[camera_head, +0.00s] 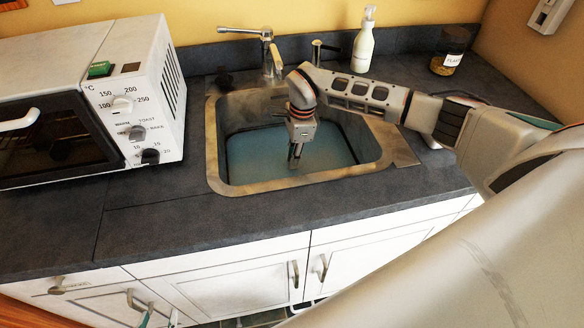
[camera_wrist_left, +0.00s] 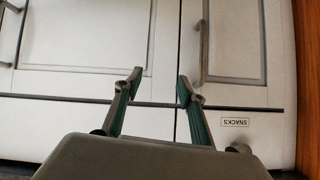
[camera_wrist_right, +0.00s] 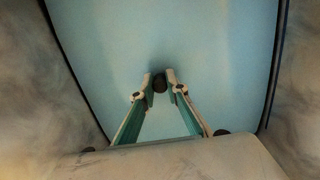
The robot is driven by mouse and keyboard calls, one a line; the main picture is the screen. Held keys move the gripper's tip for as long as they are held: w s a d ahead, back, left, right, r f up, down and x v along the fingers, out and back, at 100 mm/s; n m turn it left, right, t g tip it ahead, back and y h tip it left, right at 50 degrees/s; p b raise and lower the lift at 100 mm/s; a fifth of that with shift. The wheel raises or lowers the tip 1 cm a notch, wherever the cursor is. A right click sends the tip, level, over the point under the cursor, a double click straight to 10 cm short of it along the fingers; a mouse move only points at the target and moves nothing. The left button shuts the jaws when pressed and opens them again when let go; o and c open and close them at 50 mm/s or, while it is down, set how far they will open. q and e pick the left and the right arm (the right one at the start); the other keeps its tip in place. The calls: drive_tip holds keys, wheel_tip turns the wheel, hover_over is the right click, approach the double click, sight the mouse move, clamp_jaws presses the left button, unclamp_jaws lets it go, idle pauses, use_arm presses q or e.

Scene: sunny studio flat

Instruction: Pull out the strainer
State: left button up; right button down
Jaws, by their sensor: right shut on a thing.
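The sink (camera_head: 215,150) holds cloudy blue water (camera_head: 245,160). My right gripper (camera_head: 294,162) points straight down into the sink, its fingertips at the water. In the right wrist view, its fingers (camera_wrist_right: 159,80) are shut on a small dark knob, the strainer (camera_wrist_right: 160,84). The rest of the strainer cannot be made out, and the head view hides it behind the gripper. My left gripper (camera_head: 158,318) shows only its fingertips at the bottom edge of the head view. In the left wrist view its fingers (camera_wrist_left: 157,78) are apart and empty, in front of the white cabinet fronts.
A faucet (camera_head: 268,50) stands behind the sink. A white soap bottle (camera_head: 363,42) and a labelled jar (camera_head: 449,52) stand at the back right. A white toaster oven (camera_head: 130,100) fills the left counter. The dark counter (camera_head: 150,210) in front is clear.

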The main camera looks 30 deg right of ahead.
drive_tip(key=shift+r+p, duration=1.6)
drive_tip(key=shift+r, duration=0.55)
drive_tip(key=shift+a+f, duration=0.1)
